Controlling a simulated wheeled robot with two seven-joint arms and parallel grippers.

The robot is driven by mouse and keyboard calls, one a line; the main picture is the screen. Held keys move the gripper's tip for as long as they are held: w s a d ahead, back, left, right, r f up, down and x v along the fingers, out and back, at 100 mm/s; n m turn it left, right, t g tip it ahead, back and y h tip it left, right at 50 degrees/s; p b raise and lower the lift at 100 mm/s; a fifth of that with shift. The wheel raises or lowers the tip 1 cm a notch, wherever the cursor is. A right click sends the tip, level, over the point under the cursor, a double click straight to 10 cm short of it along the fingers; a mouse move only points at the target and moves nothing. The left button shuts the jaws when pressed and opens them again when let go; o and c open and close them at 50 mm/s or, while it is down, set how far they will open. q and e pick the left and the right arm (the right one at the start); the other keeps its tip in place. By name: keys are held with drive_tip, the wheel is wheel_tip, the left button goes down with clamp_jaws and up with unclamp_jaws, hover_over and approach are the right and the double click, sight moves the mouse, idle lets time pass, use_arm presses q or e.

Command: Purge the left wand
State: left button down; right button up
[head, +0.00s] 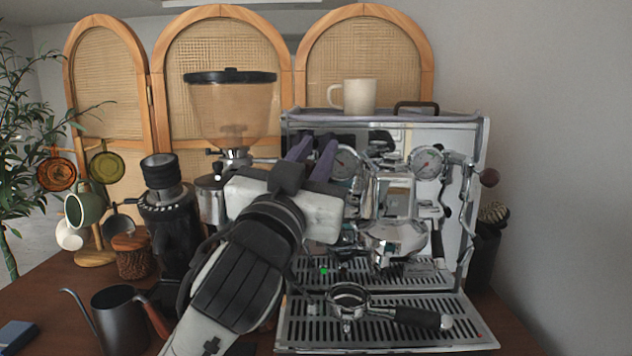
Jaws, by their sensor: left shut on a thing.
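The espresso machine (455,140) stands at the right of the cart, with a gauge on each side of its front. My left gripper (314,152) reaches up to the machine's upper left, beside the left gauge (346,162). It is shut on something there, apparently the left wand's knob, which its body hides. The left wand is mostly hidden behind my wrist, so I cannot tell its pose or whether steam comes out. The right wand (465,215) hangs at the machine's right, below a dark round knob (489,177). My right gripper is not in view.
A portafilter (350,300) lies on the front drip tray (390,335). A cream mug (359,96) stands on top of the machine. The grinder (232,110), a dark kettle (118,320) and a mug tree (95,258) stand to the left.

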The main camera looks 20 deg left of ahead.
use_arm(q)
drive_tip(key=t+b, duration=0.1)
drive_tip(key=m+b, duration=0.1)
drive_tip(key=b, duration=0.1)
drive_tip(key=t+b, duration=0.1)
drive_tip(key=b, duration=0.1)
drive_tip(key=shift+s+f+t+h, duration=0.25)
drive_tip(key=shift+f+t+h, duration=0.05)
drive_tip(key=shift+h, duration=0.1)
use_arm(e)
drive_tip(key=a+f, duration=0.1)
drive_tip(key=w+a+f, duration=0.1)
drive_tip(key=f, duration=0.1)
use_arm(q)
drive_tip(key=shift+d+r, duration=0.1)
drive_tip(key=c, duration=1.5)
unclamp_jaws()
drive_tip(key=shift+c, duration=0.2)
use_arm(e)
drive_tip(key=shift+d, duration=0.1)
use_arm(q)
drive_tip(key=shift+s, duration=0.1)
